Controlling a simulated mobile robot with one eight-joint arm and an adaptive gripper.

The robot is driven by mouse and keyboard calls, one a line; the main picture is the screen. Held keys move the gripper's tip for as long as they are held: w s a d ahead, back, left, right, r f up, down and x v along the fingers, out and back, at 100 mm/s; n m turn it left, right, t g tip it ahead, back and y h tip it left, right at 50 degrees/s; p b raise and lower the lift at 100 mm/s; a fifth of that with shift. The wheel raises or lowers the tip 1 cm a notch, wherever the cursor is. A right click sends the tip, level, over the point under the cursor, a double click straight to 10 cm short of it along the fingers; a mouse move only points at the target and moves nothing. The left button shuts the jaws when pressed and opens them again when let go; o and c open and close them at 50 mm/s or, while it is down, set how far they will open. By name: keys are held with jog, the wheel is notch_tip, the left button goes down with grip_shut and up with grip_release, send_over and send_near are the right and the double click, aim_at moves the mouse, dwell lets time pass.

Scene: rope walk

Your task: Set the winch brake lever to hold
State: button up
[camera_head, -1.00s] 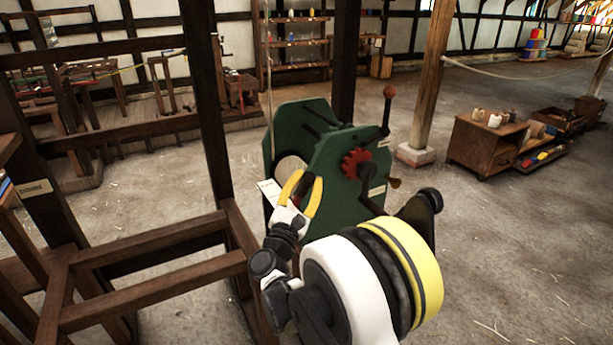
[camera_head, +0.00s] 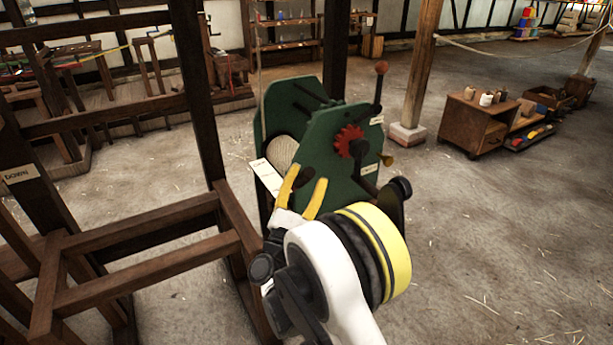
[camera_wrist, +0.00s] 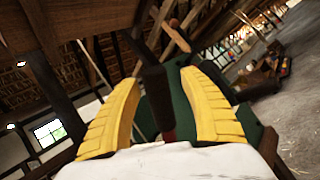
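The winch (camera_head: 330,175) has green side plates, a rope drum between them and a red toothed wheel (camera_head: 348,141). A dark lever with a reddish-brown knob (camera_head: 381,67) stands up from its far right corner, beside a small pale label. I cannot read that label. My gripper (camera_head: 303,190), with two yellow fingers, is open in front of the near plate, below and left of the lever. In the wrist view, my gripper (camera_wrist: 162,88) has its fingers apart, with a dark upright bar (camera_wrist: 155,85) showing between them. I cannot tell whether it touches anything. A brown knob (camera_wrist: 174,23) shows beyond.
A brown timber frame (camera_head: 150,240) stands at the left, with dark posts close to the winch. A small brass-coloured knob (camera_head: 387,159) sticks out at the winch's right. A wooden cabinet (camera_head: 475,125) stands farther right.

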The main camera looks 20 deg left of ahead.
jog(key=v, duration=0.7)
jog(key=shift+s, duration=0.25)
jog(key=shift+f, duration=0.1)
